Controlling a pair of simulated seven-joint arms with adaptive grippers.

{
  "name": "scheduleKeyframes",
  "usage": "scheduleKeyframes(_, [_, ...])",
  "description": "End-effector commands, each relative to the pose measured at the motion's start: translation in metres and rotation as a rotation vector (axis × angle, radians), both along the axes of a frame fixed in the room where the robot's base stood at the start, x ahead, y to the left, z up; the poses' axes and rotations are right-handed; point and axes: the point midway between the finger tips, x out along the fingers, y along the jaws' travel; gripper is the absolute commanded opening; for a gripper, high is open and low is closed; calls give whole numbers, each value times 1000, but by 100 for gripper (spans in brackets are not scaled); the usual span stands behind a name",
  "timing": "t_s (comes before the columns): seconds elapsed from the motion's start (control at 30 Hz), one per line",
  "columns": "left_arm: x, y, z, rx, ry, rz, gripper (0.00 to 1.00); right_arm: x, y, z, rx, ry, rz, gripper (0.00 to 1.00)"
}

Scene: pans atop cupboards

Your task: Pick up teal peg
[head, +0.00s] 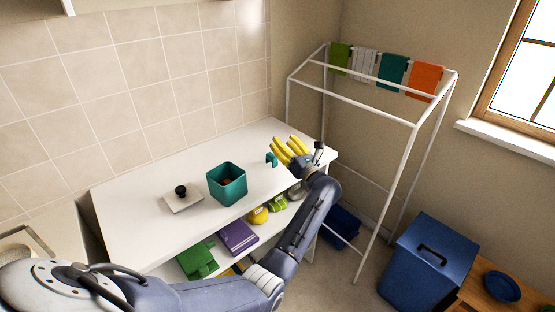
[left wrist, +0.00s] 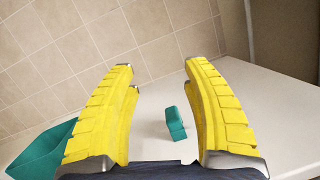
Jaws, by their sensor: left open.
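The teal peg (head: 271,159) lies on the white counter top, towards its right end. In the left wrist view the teal peg (left wrist: 175,123) shows between and beyond my yellow fingers, apart from both of them. My left gripper (head: 279,145) is open and empty, just to the right of and above the peg in the head view. It also fills much of the left wrist view (left wrist: 159,68), its fingers spread wide. My right gripper is not in view.
A teal open box (head: 227,186) with something orange-brown inside stands on the counter (head: 135,195), left of the peg. A pale lid with a black knob (head: 182,198) lies beside it. A white drying rack (head: 365,107) with cloths stands at right. Lower shelves hold several items.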

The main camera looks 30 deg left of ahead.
Motion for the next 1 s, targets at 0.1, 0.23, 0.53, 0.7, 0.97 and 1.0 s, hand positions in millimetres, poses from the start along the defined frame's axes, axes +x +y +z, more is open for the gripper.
scheduleKeyframes(0.1, [-11, 16, -19, -262, -29, 83, 49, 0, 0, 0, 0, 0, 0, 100])
scheduleKeyframes(0.23, [-16, 18, -42, -483, -31, 133, 49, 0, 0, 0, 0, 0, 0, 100])
scheduleKeyframes(0.53, [-17, 14, -65, -683, -15, 159, 49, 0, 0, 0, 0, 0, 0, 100])
scheduleKeyframes(0.7, [-13, 26, -72, -684, -14, 160, 49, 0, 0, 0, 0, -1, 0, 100])
scheduleKeyframes(0.97, [-6, 48, -80, -681, -14, 161, 49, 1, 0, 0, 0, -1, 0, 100])
scheduleKeyframes(1.0, [-4, 53, -82, -682, -14, 162, 49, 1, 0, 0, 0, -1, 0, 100])
